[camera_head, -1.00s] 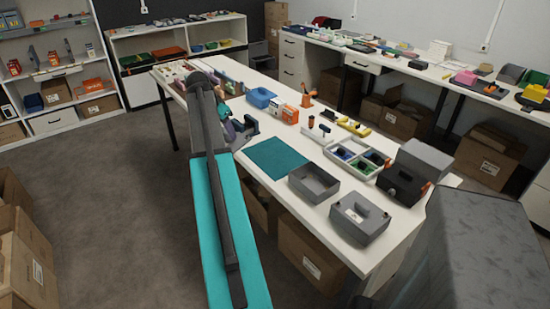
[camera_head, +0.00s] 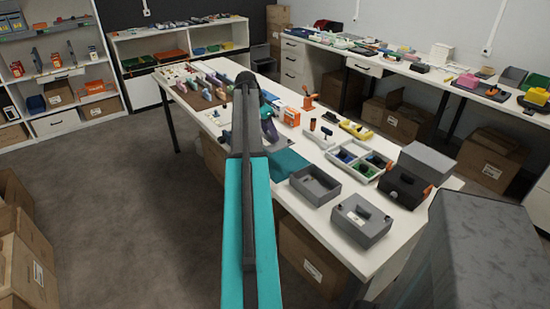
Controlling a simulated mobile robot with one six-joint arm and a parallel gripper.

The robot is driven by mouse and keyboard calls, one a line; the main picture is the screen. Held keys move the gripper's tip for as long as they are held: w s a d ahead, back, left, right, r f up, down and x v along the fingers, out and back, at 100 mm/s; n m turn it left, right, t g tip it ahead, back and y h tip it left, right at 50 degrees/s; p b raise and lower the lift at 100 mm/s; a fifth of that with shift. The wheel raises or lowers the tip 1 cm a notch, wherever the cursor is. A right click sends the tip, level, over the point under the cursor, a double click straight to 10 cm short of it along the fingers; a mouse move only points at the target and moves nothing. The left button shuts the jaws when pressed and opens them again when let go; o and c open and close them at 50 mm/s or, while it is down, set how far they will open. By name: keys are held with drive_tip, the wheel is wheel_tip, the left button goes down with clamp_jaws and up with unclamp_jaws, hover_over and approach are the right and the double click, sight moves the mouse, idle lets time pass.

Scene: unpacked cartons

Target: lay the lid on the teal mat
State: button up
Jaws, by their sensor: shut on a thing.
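The teal mat (camera_head: 288,164) lies flat on the white table, left of an open grey box (camera_head: 315,186). My arm crosses its left side and hides part of it. My gripper (camera_head: 268,132) is near the mat's far left edge, mostly hidden behind my own arm, with only some grey and purple parts showing. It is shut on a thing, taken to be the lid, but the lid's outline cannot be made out. Whether it touches the mat cannot be told.
A grey box with a white label (camera_head: 362,220) stands at the near table edge. A divided tray (camera_head: 360,160) and a dark case (camera_head: 405,184) are right of the mat. A small dark-handled item (camera_head: 327,131) stands behind it. Many small items fill the table's far left end.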

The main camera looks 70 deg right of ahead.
sight(268, 140)
drive_tip(key=shift+f+p, duration=0.5)
drive_tip(key=shift+f, duration=2.55)
drive_tip(key=shift+f+p, duration=0.35)
drive_tip(key=shift+f, duration=1.55)
drive_tip(key=shift+f, duration=0.15)
drive_tip(key=o, duration=1.1)
drive_tip(key=shift+r, duration=0.25)
drive_tip(key=shift+b+v, duration=0.85)
drive_tip(key=shift+v, duration=5.15)
drive_tip(key=shift+w+a+f, duration=0.1)
drive_tip(key=shift+f, duration=0.1)
